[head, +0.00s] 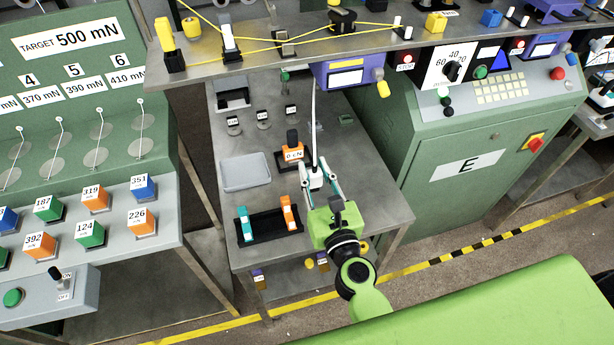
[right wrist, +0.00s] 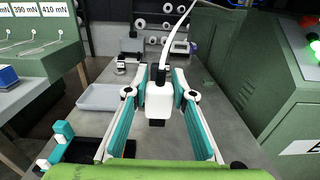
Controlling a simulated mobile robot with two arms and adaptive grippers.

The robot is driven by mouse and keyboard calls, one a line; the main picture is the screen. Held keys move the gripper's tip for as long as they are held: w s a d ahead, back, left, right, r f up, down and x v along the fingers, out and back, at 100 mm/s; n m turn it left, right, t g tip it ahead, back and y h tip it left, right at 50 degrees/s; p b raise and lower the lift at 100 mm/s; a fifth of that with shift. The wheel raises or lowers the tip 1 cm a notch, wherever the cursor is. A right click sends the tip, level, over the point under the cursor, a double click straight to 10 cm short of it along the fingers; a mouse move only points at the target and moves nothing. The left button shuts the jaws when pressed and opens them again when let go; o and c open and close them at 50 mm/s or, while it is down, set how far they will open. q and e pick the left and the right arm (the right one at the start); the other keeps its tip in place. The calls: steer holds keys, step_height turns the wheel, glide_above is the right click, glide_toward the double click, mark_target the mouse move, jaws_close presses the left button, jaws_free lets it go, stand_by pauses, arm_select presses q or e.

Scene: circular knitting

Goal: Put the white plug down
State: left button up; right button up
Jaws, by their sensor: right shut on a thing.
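The white plug (right wrist: 159,102) is between the fingers of my right gripper (head: 318,180), which is shut on it. The plug hangs upright, with a dark collar on top and a dark tip below. It also shows small in the head view (head: 316,177). A white cable (head: 314,115) runs up from it, and it shows in the right wrist view too (right wrist: 183,32). The plug is over the right part of the grey metal table (head: 362,190). I cannot tell whether its tip touches the tabletop. My left gripper is not in view.
A green cabinet (head: 455,150) stands right. A shelf (head: 250,55) crosses above. Bare tabletop lies right of the gripper.

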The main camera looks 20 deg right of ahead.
steer(key=w+f+b, duration=0.2)
steer(key=f, duration=0.1)
steer(key=w+f+b, duration=0.1)
steer(key=w+f, duration=0.2)
steer(key=w+f+b, duration=0.2)
steer(key=w+f, duration=0.1)
steer(key=f, duration=0.1)
steer(key=shift+d+b, duration=0.35)
steer(key=shift+d, duration=0.05)
steer(key=shift+f, duration=0.2)
steer(key=shift+f+b, duration=0.25)
steer(key=shift+b, duration=0.05)
steer(key=o, duration=1.1)
steer(key=shift+r, duration=0.1)
